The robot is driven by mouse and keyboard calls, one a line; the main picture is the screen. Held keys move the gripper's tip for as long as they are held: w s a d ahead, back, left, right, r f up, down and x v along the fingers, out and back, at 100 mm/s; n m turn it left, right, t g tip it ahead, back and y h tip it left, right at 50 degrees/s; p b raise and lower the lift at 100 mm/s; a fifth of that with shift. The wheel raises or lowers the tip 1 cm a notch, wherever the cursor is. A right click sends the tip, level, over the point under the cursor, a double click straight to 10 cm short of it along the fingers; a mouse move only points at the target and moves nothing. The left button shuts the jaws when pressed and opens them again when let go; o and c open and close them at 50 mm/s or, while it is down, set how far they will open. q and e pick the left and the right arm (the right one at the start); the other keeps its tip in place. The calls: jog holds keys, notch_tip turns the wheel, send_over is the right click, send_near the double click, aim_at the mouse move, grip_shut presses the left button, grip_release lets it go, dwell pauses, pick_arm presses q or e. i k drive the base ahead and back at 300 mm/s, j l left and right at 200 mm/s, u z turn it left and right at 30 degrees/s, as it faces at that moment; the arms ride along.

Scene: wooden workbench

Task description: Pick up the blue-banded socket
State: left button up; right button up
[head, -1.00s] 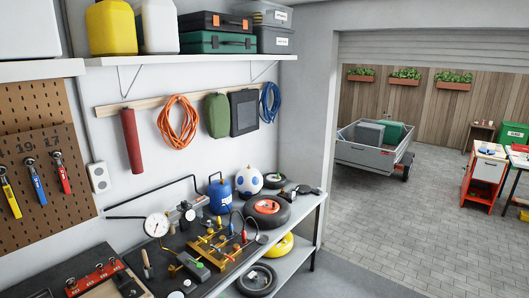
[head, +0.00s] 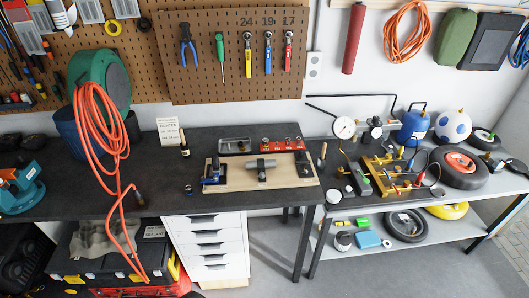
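A small dark piece with a bluish tint (head: 188,189) stands on the dark bench top, left of the wooden board; it looks like a socket, but it is too small to be sure of a blue band. A red holder (head: 275,145) with several small metal sockets lies at the back of the bench. Any colour bands on those sockets are too small to make out. Neither of my grippers is in view.
A wooden board (head: 233,182) carries a blue clamp-like part and a grey cylinder. An orange hose (head: 100,125) hangs from a green reel over the bench's left part. A small bottle (head: 184,148) and a card (head: 168,131) stand behind. The front bench top is mostly clear.

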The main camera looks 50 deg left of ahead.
aim_at(188, 188)
jog(key=u, duration=2.3)
